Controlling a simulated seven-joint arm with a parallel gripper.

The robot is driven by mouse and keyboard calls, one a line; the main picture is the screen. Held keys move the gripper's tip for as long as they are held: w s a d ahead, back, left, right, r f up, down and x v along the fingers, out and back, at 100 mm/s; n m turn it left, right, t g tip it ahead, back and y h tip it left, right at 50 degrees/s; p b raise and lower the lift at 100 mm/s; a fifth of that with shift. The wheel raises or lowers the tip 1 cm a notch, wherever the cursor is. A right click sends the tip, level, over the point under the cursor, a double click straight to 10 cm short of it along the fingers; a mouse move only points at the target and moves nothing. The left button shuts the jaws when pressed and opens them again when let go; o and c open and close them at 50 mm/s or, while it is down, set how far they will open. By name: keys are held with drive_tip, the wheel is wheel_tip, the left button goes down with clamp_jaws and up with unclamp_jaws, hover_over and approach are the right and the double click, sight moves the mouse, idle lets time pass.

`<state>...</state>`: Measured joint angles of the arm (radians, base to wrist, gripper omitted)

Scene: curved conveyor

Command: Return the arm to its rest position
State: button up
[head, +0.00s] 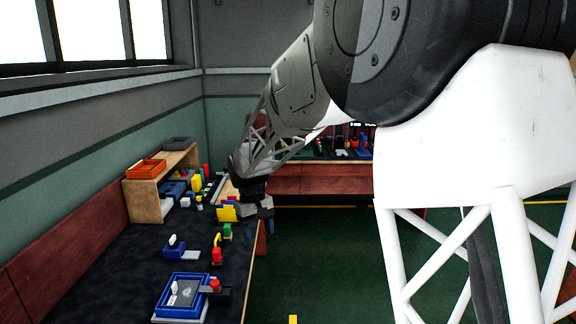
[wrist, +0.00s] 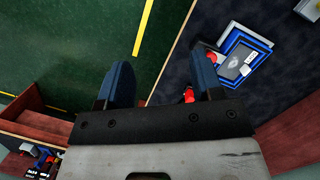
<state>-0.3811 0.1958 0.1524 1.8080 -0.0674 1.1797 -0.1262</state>
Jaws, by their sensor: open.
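My gripper (head: 260,236) hangs at the end of my arm, pointing down, near the right edge of the dark-topped bench. In the wrist view my gripper (wrist: 160,75) shows two blue fingers spread wide apart with nothing between them. One finger is over the green floor and the other over the bench edge. My arm reaches from the upper right of the head view down toward the bench.
The dark bench (head: 110,265) holds a blue tray (head: 183,295), a blue block piece (head: 174,248), a red-and-yellow piece (head: 217,250) and a wooden shelf (head: 148,200) with an orange tray (head: 146,169). Green floor (head: 320,245) lies clear right of the bench.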

drive_tip(key=s+d+r+m+t, duration=0.1)
drive_tip(key=s+d+r, duration=0.2)
drive_tip(key=s+d, duration=0.3)
drive_tip(key=s+d+r+m+y, duration=0.1)
drive_tip(key=s+d+r, duration=0.2)
drive_tip(key=s+d, duration=0.3)
drive_tip(key=s+d+r+m+t, duration=0.1)
drive_tip(key=s+d+r, duration=0.2)
drive_tip(key=s+d, duration=0.3)
drive_tip(key=s+d+f+m+t, duration=0.1)
drive_tip(key=s+d, duration=0.3)
drive_tip(key=s, duration=0.6)
drive_tip(key=s+d+f+m+t, duration=0.1)
drive_tip(key=s+d, duration=0.4)
drive_tip(key=s, duration=0.6)
drive_tip(key=shift+s+f+m, duration=0.3)
drive_tip(key=shift+f+m, duration=0.2)
drive_tip(key=shift+m, duration=0.2)
